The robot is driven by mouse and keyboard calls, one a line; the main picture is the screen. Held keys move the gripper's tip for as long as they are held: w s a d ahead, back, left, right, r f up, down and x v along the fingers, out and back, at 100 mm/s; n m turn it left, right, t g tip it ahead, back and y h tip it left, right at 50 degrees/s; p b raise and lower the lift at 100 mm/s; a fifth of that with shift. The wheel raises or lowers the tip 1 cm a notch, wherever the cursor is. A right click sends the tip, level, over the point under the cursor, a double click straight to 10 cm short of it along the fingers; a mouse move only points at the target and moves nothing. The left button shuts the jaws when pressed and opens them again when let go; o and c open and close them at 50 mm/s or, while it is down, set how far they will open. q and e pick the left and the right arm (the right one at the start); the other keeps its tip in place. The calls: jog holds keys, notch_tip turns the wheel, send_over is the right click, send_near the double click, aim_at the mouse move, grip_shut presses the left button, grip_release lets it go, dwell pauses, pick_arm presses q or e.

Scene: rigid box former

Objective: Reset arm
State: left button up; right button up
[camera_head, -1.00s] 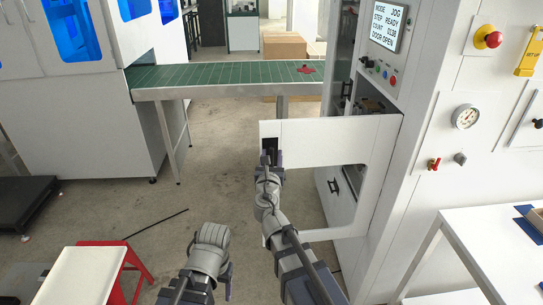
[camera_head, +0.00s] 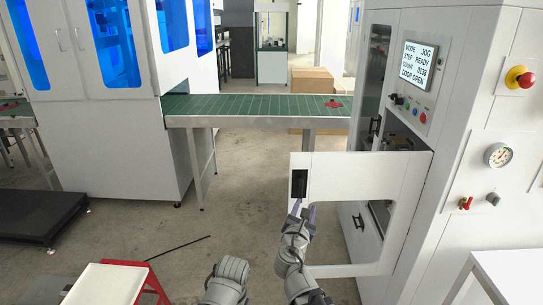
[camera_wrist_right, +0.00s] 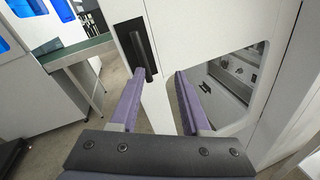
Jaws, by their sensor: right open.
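My right gripper (camera_head: 304,212) is in front of the open white machine door (camera_head: 365,168), just below its black handle (camera_head: 299,184). In the right wrist view its two purple fingers (camera_wrist_right: 155,102) are spread apart with nothing between them. The black handle (camera_wrist_right: 140,52) stands beyond the left fingertip there, apart from the fingers or nearly so. My left arm shows at the bottom of the head view, but its gripper jaws are not visible. The machine's screen (camera_head: 420,58) reads JOG, STEP READY, DOOR OPEN.
A green conveyor (camera_head: 260,105) runs behind the door, with a red piece (camera_head: 333,104) on it. A white-topped red stool (camera_head: 105,283) stands at lower left, near a black rod (camera_head: 178,248) on the floor. A white table (camera_head: 505,277) is at lower right.

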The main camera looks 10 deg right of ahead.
jog(key=s+a+f+m+g, duration=0.2)
jog(key=s+f+m+g, duration=0.8)
jog(key=f+m, duration=0.6)
jog(key=s+a+f+m+g+y, duration=0.2)
jog(key=s+a+m+g, duration=0.1)
jog(key=s, duration=0.3)
jog(key=s+a+f+m+g+y, duration=0.2)
jog(key=s+a+m+g, duration=0.1)
jog(key=s+a+m, duration=0.2)
jog(key=shift+s+a+y, duration=0.4)
jog(key=shift+s+a, duration=0.05)
jog(key=shift+s, duration=0.35)
